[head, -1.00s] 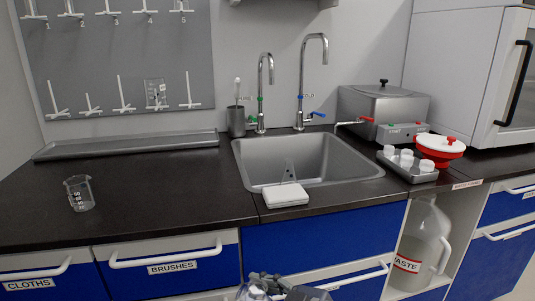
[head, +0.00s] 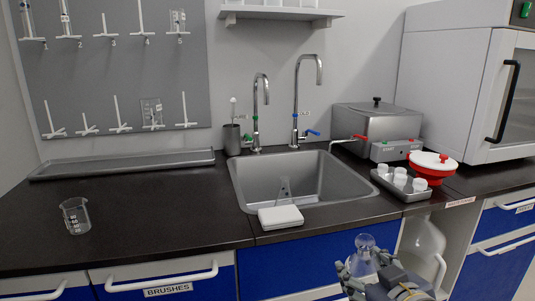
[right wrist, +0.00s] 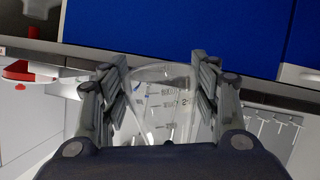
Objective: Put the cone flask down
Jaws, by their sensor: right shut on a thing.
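The cone flask (head: 364,250) is clear glass with a rounded top, low at the right of centre in the head view. My right gripper (head: 378,278) is shut on it and holds it upright in front of the blue cabinet fronts, apart from the worktop. In the right wrist view the flask (right wrist: 163,103), with printed graduation marks, sits between both fingers of the right gripper (right wrist: 160,95). Its lower part is hidden by the gripper in the head view. My left gripper is not in view.
A beaker (head: 75,216) stands on the dark worktop (head: 160,205), which has free room around it. The sink (head: 322,178) has a white box (head: 280,217) at its front edge.

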